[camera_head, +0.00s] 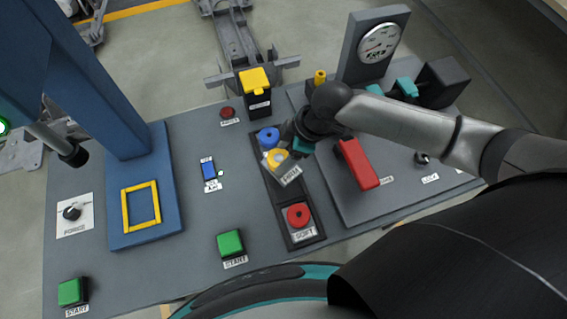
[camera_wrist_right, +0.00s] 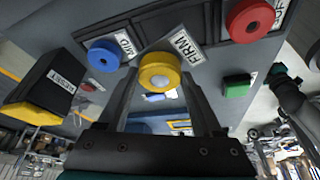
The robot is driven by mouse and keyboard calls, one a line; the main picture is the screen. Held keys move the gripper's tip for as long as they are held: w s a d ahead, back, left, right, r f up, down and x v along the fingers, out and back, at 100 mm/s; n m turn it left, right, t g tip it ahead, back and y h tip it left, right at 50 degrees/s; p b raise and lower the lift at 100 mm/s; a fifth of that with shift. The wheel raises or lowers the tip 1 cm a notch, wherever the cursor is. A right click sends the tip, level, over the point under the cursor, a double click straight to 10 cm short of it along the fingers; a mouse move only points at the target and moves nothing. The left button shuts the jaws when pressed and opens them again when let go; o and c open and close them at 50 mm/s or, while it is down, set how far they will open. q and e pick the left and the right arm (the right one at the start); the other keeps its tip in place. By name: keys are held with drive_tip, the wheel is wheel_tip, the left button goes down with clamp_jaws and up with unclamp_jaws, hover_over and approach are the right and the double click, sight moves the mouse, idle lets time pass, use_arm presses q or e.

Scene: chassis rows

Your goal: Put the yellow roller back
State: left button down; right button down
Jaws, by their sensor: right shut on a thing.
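The yellow roller (camera_head: 277,157) is at the middle slot of the dark rack (camera_head: 291,218), beside the FIRM label (camera_head: 289,175). My right gripper (camera_head: 289,151) is shut on it. In the right wrist view the yellow roller (camera_wrist_right: 160,70) sits between the two fingertips, with the FIRM label right behind it. I cannot tell whether it rests in the slot or hangs just above it. The blue roller (camera_head: 268,137) is at the rack's far end and the red roller (camera_head: 298,215) at its near end. My left gripper is not in view.
A gauge (camera_head: 379,42) on a grey post and a red handle (camera_head: 357,164) stand right of the rack. A black post with a yellow cap (camera_head: 254,80) stands behind it. A green START button (camera_head: 230,243) is at the front left. The blue press frame (camera_head: 145,200) stands left.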

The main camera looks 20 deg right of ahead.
drive_tip(key=shift+f+b, duration=0.45)
drive_tip(key=shift+f, duration=1.9)
drive_tip(key=shift+f, duration=0.25)
drive_tip(key=shift+c, duration=0.2)
unclamp_jaws()
drive_tip(key=shift+r, duration=0.3)
drive_tip(key=p+v, duration=0.2)
drive_tip(key=v, duration=1)
